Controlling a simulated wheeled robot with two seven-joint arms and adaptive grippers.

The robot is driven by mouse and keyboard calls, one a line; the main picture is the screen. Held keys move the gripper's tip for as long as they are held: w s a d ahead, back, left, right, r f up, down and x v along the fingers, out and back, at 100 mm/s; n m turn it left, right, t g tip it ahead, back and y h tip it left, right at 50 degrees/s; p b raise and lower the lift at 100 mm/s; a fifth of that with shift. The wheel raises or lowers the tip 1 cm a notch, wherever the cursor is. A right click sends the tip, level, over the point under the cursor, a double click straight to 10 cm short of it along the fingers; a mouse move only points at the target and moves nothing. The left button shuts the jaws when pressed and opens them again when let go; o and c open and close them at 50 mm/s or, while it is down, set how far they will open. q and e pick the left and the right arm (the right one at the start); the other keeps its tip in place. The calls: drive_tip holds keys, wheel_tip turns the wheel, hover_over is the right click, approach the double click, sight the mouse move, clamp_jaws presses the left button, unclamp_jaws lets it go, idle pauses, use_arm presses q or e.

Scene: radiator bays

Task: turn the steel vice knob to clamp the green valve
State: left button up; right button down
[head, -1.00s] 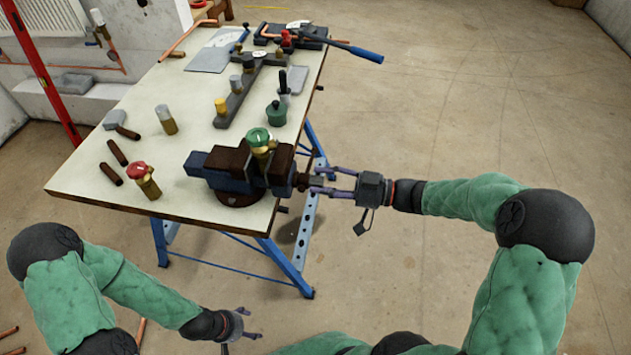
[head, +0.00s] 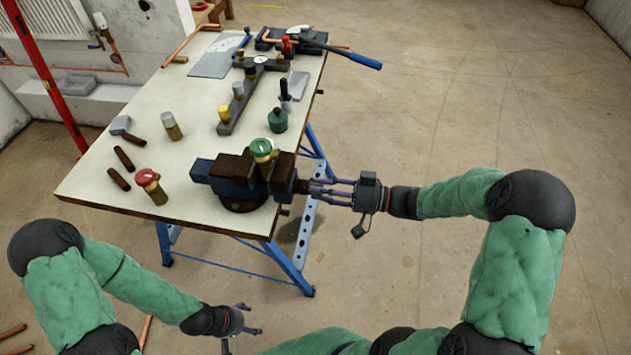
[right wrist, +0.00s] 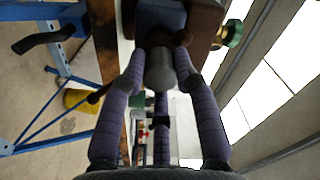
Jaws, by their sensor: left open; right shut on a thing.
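The blue and brown vice (head: 238,178) stands at the table's near right corner. The green valve (head: 262,150), with a brass body, sits upright at the vice's jaws; its green handle also shows in the right wrist view (right wrist: 232,33). The steel vice knob (right wrist: 159,68) points out from the vice's right end. My right gripper (head: 318,187) reaches in from the right and is shut on the knob, its fingers around it in the right wrist view. My left gripper (head: 256,319) is open and empty, low in front of the table. Whether the jaws touch the valve I cannot tell.
A red-handled valve (head: 150,186) and dark brown rods (head: 118,179) lie left of the vice. A green container (head: 278,120) and a dark rail with fittings (head: 240,98) are behind it. A pipe bender with a blue handle (head: 352,56) overhangs the far right edge.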

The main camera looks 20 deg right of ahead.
drive_tip(key=m+p, duration=0.7)
drive_tip(key=m, duration=0.3)
drive_tip(key=shift+r+p, duration=0.15)
drive_tip(key=shift+p, duration=0.15)
drive_tip(key=m+p, duration=0.7)
drive_tip(key=m, duration=0.3)
drive_tip(key=shift+m+p, duration=0.3)
drive_tip(key=c, duration=1.1)
unclamp_jaws()
drive_tip(key=shift+f, duration=0.2)
drive_tip(key=shift+s+d, duration=0.1)
drive_tip(key=shift+v, duration=3.4)
